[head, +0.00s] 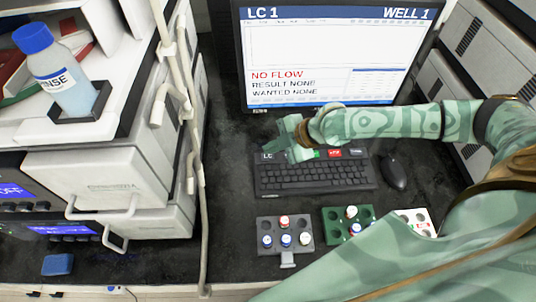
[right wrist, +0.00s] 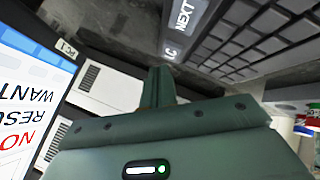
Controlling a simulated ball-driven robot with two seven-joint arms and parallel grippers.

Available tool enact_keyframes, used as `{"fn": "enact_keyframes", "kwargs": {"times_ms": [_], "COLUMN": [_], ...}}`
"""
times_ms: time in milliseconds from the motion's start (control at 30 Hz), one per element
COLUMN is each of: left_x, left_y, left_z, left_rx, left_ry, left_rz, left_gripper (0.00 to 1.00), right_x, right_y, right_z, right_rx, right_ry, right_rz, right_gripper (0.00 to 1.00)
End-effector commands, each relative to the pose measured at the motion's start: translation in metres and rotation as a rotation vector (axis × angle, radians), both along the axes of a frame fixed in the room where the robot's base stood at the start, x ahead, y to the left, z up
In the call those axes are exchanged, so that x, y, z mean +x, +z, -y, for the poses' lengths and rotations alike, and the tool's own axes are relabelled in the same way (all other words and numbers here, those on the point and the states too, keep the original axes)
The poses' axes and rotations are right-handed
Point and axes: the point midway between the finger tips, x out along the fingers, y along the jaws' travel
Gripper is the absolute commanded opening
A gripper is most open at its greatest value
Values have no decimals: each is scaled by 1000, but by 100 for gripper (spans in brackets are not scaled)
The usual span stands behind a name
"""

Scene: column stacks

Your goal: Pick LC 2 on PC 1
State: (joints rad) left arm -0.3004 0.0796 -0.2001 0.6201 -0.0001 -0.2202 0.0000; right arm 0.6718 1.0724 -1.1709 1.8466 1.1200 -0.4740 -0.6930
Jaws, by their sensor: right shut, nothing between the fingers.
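The PC 1 monitor (head: 330,60) reads LC 1, WELL 1, NO FLOW, RESULT NONE and WANTED NONE. Its PC 1 label also shows on the screen's frame in the right wrist view (right wrist: 66,46). The keyboard (head: 315,177) lies below it, with the LC key (head: 267,156) at its back left corner. The LC key (right wrist: 171,51) and a NEXT key (right wrist: 184,16) show in the wrist view. My right gripper (head: 284,146) is shut and empty, its fingertips (right wrist: 160,70) near the LC key; contact cannot be told. My left gripper is not in view.
A mouse (head: 393,171) lies right of the keyboard. Grey (head: 267,222), green (head: 331,216) and white (head: 425,217) vial racks stand in front. An instrument stack with a RINSE bottle (head: 62,78) stands at left, with tubing beside it.

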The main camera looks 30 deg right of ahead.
Motion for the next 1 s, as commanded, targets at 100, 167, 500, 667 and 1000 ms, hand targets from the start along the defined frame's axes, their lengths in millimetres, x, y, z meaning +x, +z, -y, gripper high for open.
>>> {"fn": "enact_keyframes", "kwargs": {"times_ms": [100,167,500,667,1000], "left_x": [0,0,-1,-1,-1], "left_y": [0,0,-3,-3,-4], "left_z": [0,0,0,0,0], "left_rx": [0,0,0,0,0], "left_ry": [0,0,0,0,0], "left_rz": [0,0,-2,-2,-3], "left_gripper": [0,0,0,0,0], "right_x": [0,0,0,0,0], "right_y": [0,0,-9,-8,-10], "right_z": [0,0,0,0,0], "right_rx": [0,0,0,0,0], "right_ry": [0,0,0,0,0], "right_rz": [0,0,0,0,0], "right_gripper": [0,0,0,0,0]}}
